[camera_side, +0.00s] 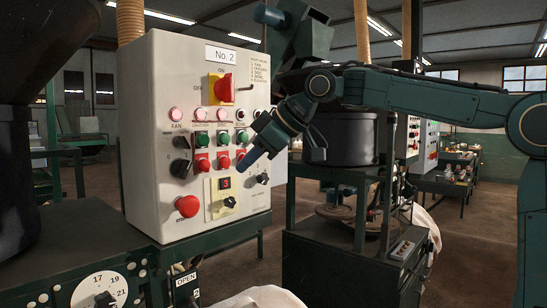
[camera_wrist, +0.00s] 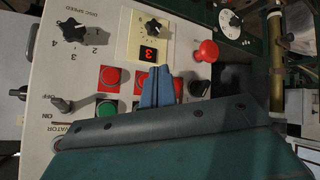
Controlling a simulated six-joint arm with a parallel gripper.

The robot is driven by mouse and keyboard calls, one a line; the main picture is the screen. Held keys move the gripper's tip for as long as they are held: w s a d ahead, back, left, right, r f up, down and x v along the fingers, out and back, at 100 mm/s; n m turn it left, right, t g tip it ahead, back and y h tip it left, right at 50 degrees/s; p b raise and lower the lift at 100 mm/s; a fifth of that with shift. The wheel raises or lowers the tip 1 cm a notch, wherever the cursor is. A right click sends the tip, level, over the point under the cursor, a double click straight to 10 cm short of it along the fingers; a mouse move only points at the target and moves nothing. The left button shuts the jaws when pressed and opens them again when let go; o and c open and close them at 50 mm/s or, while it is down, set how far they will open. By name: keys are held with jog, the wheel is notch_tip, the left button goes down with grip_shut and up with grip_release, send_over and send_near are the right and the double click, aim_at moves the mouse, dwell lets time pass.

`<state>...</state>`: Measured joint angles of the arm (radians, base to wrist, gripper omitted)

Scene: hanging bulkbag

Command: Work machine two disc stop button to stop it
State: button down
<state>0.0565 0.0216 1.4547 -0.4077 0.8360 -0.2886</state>
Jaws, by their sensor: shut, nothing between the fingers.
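The No. 2 panel (camera_side: 150,95) is a pale box with a column of buttons under each label. The red button under the DISC label (camera_side: 223,161) sits below a green one (camera_side: 222,138). In the wrist view the middle red button (camera_wrist: 140,82) is partly hidden by my fingers. Red buttons flank it on the left (camera_wrist: 110,77) and right (camera_wrist: 178,88). My gripper (camera_side: 241,171) is shut and empty, its blue fingers pointing at the panel from the right. In the wrist view the fingertips (camera_wrist: 158,70) overlap the gap right of the middle red button. Contact cannot be told.
A large red mushroom button (camera_side: 187,207), a red-and-yellow main switch (camera_side: 221,88) and a black-knobbed dial with a display reading 3 (camera_side: 226,183) are on the same panel. A black selector (camera_side: 262,178) stands close beside my fingers. Machinery (camera_side: 350,240) stands at right.

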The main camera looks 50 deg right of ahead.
jog(key=shift+w, duration=1.9)
dwell(2.4)
dwell(0.4)
jog(key=shift+s, duration=0.85)
jog(key=shift+s, duration=0.1)
jog(key=s, duration=0.4)
jog(key=shift+s, duration=0.4)
jog(key=shift+s, duration=0.1)
dwell(0.5)
